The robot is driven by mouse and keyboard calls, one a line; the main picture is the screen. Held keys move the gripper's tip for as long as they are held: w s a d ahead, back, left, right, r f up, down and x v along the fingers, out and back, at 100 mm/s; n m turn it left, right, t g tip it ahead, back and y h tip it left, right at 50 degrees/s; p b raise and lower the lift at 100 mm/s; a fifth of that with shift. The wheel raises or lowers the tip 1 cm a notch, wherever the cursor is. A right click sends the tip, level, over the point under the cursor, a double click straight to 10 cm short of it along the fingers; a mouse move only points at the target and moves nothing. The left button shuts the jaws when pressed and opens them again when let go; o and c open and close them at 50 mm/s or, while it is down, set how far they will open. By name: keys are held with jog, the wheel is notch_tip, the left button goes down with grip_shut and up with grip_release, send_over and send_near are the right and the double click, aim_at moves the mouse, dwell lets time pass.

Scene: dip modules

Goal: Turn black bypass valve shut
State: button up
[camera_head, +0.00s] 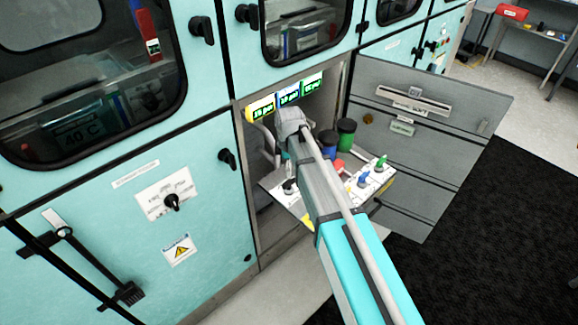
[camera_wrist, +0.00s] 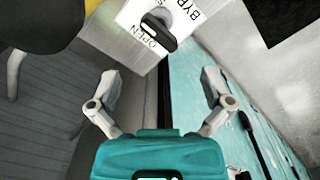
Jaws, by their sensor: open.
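The black bypass valve (camera_wrist: 158,32) shows in the wrist view as a black handle on a white plate printed with "BYP" and "OPEN". The handle lies slanted, with one end near the word "OPEN". In the head view, a small black valve (camera_head: 289,187) sits at the left of the white panel on the pulled-out shelf. My gripper (camera_wrist: 160,86) is open and empty. Its two fingers are spread wide, short of the valve and apart from it. In the head view my arm reaches into the open compartment, and its forearm hides most of the gripper.
Blue (camera_head: 364,179) and green (camera_head: 381,163) valves stand on the panel's right side. An open grey door (camera_head: 430,150) bounds the right. A yellow-and-black object (camera_wrist: 40,22) is at the wrist view's upper left.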

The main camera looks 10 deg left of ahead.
aim_at(289, 180)
jog(key=shift+r+p, duration=3)
jog(key=shift+r, duration=0.35)
jog(key=s+d+m, duration=0.4)
jog(key=d+m, duration=0.4)
jog(key=d, duration=0.4)
jog(key=s+d+m, duration=0.4)
jog(key=d+m, duration=0.4)
jog(key=d, duration=0.5)
jog(key=shift+s+r+m+p, duration=0.3)
jog(key=shift+s+r+p, duration=0.05)
jog(key=s+d+m, duration=0.3)
jog(key=s+d, duration=0.1)
jog(key=d, duration=0.2)
jog(key=shift+s+r, duration=0.2)
jog(key=shift+s, duration=0.2)
jog(key=shift+d, duration=0.1)
